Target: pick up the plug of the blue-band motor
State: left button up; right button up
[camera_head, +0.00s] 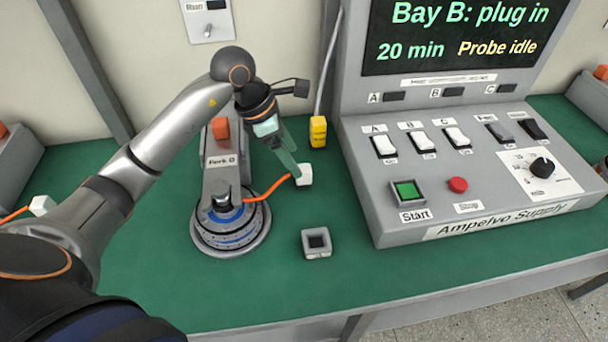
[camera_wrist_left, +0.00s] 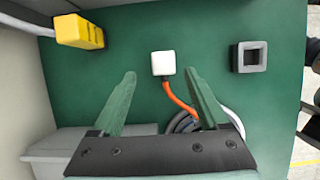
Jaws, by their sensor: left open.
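The blue-band motor (camera_head: 230,229) is a round grey hub with a blue ring, sitting on the green bench at the foot of a grey stand. An orange cord (camera_head: 268,189) runs from it to a white plug (camera_head: 304,175). In the left wrist view, the plug (camera_wrist_left: 163,64) shows between and slightly beyond the fingertips. My left gripper (camera_head: 296,172) is open, its green fingers pointing down at the plug. In the left wrist view, the left gripper (camera_wrist_left: 160,76) has clear gaps to the plug on both sides. My right gripper is not in view.
A grey square socket block (camera_head: 317,244) stands in front of the plug. A yellow block (camera_head: 318,131) on a grey cable stands behind it. The Ampelvo Supply console (camera_head: 470,175) fills the right side. Another white plug (camera_head: 42,205) lies at far left. The front bench is clear.

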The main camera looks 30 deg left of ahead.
aim_at(302, 169)
pick_arm(q)
jog(key=shift+d+x, duration=0.15)
jog(key=shift+x, duration=1.2)
jog(key=shift+d+x, duration=0.15)
jog(key=shift+x, duration=1.25)
jog(key=shift+r, duration=0.1)
jog(key=shift+c, duration=0.4)
grip_shut()
